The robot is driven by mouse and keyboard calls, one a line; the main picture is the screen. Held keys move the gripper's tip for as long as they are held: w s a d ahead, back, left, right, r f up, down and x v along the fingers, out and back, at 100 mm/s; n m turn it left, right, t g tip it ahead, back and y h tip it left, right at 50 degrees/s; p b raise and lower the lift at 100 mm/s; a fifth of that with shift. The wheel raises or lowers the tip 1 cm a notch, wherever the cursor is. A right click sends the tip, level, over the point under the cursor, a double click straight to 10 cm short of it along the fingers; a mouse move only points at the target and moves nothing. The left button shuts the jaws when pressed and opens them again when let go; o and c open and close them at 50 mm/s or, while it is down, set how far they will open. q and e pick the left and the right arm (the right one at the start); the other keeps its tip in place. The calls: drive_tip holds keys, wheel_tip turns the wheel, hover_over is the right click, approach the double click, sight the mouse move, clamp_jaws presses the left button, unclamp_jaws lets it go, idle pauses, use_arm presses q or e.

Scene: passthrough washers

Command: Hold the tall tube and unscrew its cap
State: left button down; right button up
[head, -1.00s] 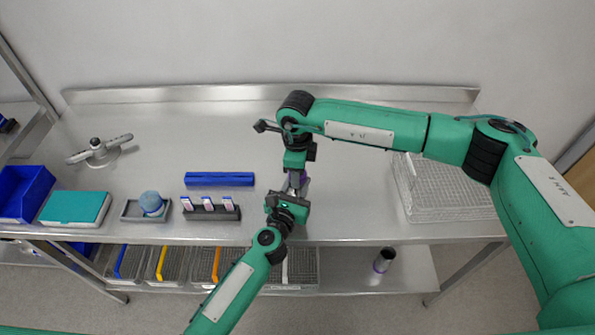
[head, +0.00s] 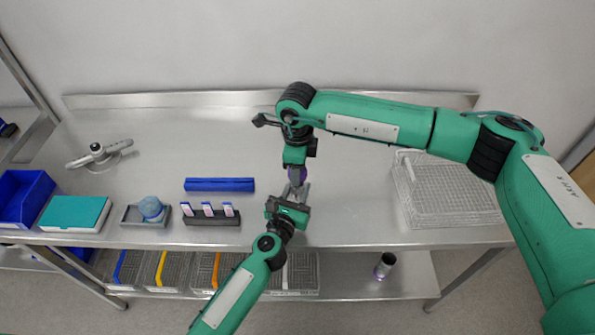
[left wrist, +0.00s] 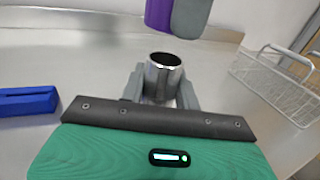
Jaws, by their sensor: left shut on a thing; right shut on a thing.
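The tall tube (left wrist: 163,78) is a shiny metal cylinder with an open, dark mouth, upright in the left wrist view. My left gripper (head: 297,194) is shut on it; its grey fingers stand on either side of the tube in the left wrist view. The purple cap (left wrist: 158,14) is above the tube's mouth, with a visible gap between them. My right gripper (head: 297,171) comes from above and is shut on the cap; one grey finger shows beside it in the left wrist view. The cap's top is out of the left wrist frame.
A wire basket (head: 408,205) stands at the right. A blue block (head: 220,185), a dark rack (head: 211,219) with several white-and-purple pieces, a blue ball on a tray (head: 131,216) and a teal-topped box (head: 74,213) lie left. A dark cylinder (head: 385,265) stands on the lower shelf.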

wheel_tip(320, 180, up, 2)
drive_tip(key=shift+r, duration=0.15)
use_arm(q)
drive_tip(key=c, duration=0.9)
unclamp_jaws()
drive_tip(key=shift+c, duration=0.2)
drive_tip(key=shift+s, duration=0.1)
